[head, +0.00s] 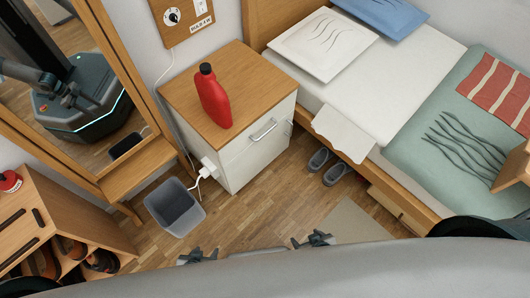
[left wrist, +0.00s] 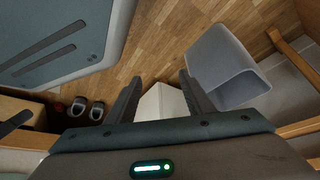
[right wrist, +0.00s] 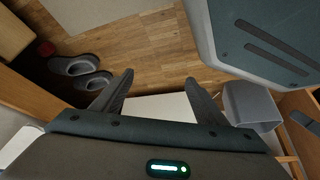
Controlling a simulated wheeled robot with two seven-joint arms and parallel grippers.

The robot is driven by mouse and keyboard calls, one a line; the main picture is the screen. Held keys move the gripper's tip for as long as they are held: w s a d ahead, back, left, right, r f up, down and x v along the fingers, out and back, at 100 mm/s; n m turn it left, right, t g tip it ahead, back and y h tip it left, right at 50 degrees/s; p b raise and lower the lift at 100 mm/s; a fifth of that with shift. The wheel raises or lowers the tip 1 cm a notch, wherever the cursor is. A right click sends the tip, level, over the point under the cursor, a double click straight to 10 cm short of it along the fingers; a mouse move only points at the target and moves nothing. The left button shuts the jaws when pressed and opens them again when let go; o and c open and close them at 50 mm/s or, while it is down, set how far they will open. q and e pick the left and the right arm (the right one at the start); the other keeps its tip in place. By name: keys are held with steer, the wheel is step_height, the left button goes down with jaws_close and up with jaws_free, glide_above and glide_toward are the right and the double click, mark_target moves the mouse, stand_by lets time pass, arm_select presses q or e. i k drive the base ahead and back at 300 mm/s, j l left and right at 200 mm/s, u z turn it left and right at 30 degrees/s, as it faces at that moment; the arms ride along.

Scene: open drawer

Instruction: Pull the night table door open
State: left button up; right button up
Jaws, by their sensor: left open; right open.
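The night table (head: 228,92) has a wooden top and white body and stands between the mirror and the bed. A metal bar handle (head: 263,131) is on its upper front. The front looks shut, with no visible gap. My left gripper (head: 197,255) and my right gripper (head: 314,239) are low in the head view, apart from the night table, open and empty. The white night table shows beyond the fingers in the left wrist view (left wrist: 160,103) and the right wrist view (right wrist: 155,108).
A red bottle (head: 213,96) stands on the night table. A grey bin (head: 174,208) is left of it, beside a plugged-in white cord (head: 207,168). Grey slippers (head: 328,168) lie by the bed (head: 385,85). Wooden floor (head: 255,215) is clear in front.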

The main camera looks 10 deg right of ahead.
mark_target(240, 171)
steer(key=k+j, duration=0.25)
steer(key=k, duration=0.25)
steer(key=z, duration=1.6)
